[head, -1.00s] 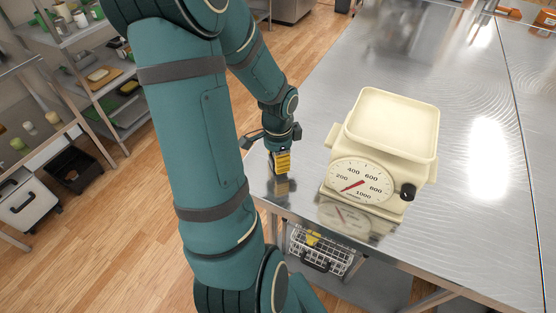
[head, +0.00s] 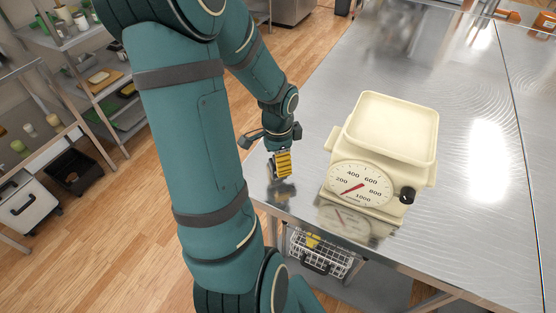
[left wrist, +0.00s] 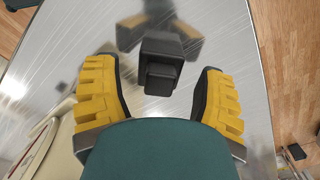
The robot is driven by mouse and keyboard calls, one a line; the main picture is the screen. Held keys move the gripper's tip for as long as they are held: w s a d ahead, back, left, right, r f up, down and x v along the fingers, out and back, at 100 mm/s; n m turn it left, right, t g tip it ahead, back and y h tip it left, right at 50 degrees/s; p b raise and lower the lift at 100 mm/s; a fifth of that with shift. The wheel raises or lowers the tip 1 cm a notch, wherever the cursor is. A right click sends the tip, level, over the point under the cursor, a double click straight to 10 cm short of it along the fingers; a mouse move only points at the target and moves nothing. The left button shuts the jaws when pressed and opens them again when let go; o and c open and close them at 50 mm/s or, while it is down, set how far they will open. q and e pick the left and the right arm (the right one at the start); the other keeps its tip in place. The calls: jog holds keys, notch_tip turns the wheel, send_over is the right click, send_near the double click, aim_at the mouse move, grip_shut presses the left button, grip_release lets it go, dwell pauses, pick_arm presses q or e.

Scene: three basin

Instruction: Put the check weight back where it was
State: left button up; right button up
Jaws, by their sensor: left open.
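The check weight looks to be the small black block with a knob (left wrist: 161,72) in the left wrist view. It stands on the steel table beyond my fingertips, near the middle of the gap between them. My left gripper (left wrist: 158,92) is open, with a yellow-padded finger on either side of the block and visible gaps to both. In the head view my left gripper (head: 283,164) points down low over the table's left edge, left of the scale; I cannot make out the weight there. My right gripper is not in view.
A cream kitchen scale (head: 378,150) with an empty pan stands just right of my left gripper. The steel table (head: 465,215) is clear to the right of the scale. A wire basket (head: 320,256) sits under the table. Shelves (head: 90,75) stand at the far left.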

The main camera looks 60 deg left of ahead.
pick_arm(q)
notch_tip(320, 180, up, 11)
jog(key=shift+f+p, duration=0.15)
jog(key=shift+p, duration=1.05)
